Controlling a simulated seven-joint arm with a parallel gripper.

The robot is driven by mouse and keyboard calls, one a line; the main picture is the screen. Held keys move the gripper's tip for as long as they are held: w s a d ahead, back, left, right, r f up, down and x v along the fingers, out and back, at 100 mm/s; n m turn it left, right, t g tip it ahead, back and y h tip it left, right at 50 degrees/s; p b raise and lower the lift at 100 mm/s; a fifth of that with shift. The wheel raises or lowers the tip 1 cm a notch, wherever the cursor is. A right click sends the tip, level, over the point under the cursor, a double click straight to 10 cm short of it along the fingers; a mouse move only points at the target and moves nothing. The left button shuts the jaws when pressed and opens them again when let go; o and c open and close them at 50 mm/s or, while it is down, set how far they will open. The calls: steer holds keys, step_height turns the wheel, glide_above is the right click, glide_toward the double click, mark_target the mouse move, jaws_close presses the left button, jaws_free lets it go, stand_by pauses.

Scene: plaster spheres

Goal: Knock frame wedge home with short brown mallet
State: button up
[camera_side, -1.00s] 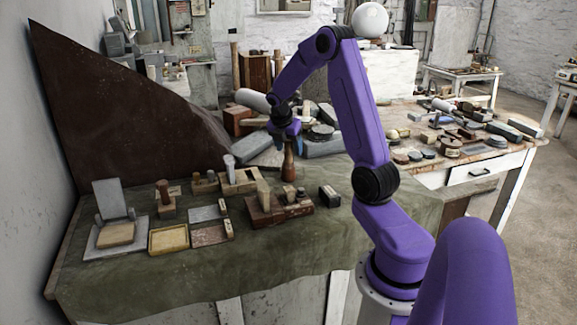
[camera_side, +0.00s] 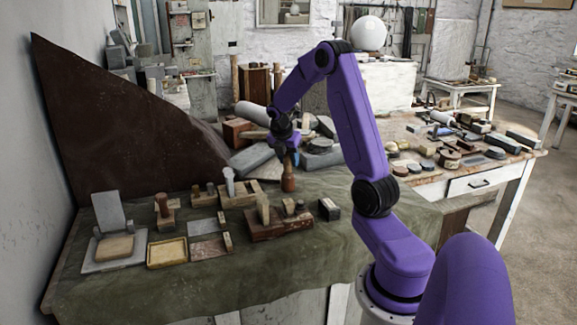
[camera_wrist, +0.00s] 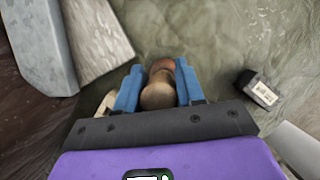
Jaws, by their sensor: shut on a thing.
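My gripper (camera_side: 287,156) is over the back of the green-covered bench, pointing down. Its blue fingers are shut on the short brown mallet (camera_side: 289,182), which hangs upright with its thick head down. In the wrist view my gripper (camera_wrist: 160,88) has a finger on each side of the mallet (camera_wrist: 158,94), seen end-on from above. I cannot tell whether the head touches the cloth. A reddish-brown wooden block (camera_side: 280,228) with an upright pale wedge-shaped piece (camera_side: 263,208) lies in front of the mallet; this may be the frame and wedge, but I cannot be sure.
A small black box (camera_side: 329,209) stands right of the block and also shows in the wrist view (camera_wrist: 258,87). Grey stone slabs (camera_wrist: 42,45) lie close behind my gripper. Wooden tools, a tray (camera_side: 167,252) and plates fill the bench's left. The front cloth is clear.

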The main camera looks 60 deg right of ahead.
step_height(320, 180, up, 8)
steer(key=shift+a+r, duration=0.15)
steer(key=shift+r, duration=0.1)
steer(key=s+a+r+g, duration=0.2)
steer(key=a+r, duration=0.1)
steer(key=a, duration=0.4)
steer(key=s+a+r+g, duration=0.1)
steer(key=a+r+g, duration=0.15)
steer(key=a, duration=0.45)
steer(key=shift+s+f+n+t+y, duration=0.1)
steer(key=shift+f+n+t+y, duration=0.1)
steer(key=shift+f, duration=0.8)
steer(key=shift+s+f+n+t+y, duration=0.1)
steer(key=shift+f+n+t+y, duration=0.1)
steer(key=shift+f, duration=0.75)
step_height(320, 180, down, 4)
steer(key=shift+r, duration=0.35)
steer(key=shift+c, duration=0.5)
step_height(320, 180, up, 3)
steer(key=shift+a+r, duration=0.1)
steer(key=shift+r, duration=0.1)
